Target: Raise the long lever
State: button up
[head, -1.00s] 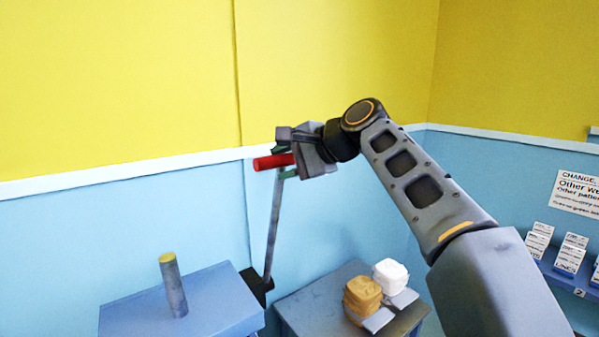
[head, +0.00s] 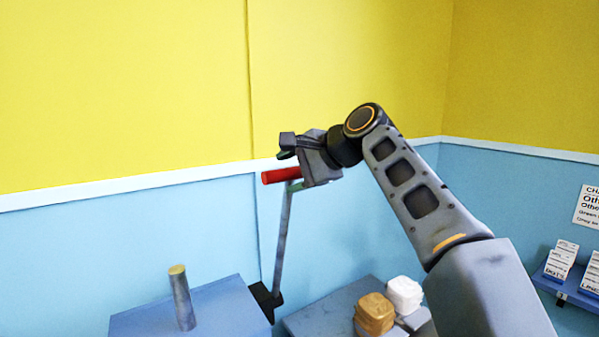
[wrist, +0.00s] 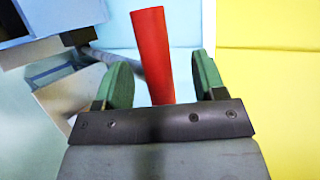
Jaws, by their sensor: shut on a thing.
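The long lever is a thin grey rod (head: 283,235) rising nearly upright from a dark base (head: 265,298), its top leaning slightly right in the head view. A red cylindrical handle (head: 281,175) sits across its top. My gripper (head: 288,170) is shut on the red handle, whose free end sticks out to the left. In the wrist view the red handle (wrist: 152,55) lies between my two green finger pads (wrist: 160,85). Part of the handle is hidden by my gripper.
A blue table (head: 225,312) at lower left bears an upright grey cylinder (head: 183,303) with a yellowish top. A second blue-grey table (head: 325,312) right of the lever bears a brown block (head: 375,312) and a white block (head: 404,294). A shelf (head: 570,292) with small boxes is at right.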

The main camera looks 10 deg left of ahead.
jog(key=shift+w+a+f, duration=0.1)
jog(key=shift+w+f, duration=0.1)
jog(key=shift+f, duration=0.2)
jog(key=shift+s+d+r, duration=0.15)
jog(key=shift+d+r, duration=0.25)
jog(key=shift+d, duration=0.05)
jog(key=v, duration=1.3)
jog(key=shift+s+r, duration=0.1)
jog(key=shift+s, duration=0.05)
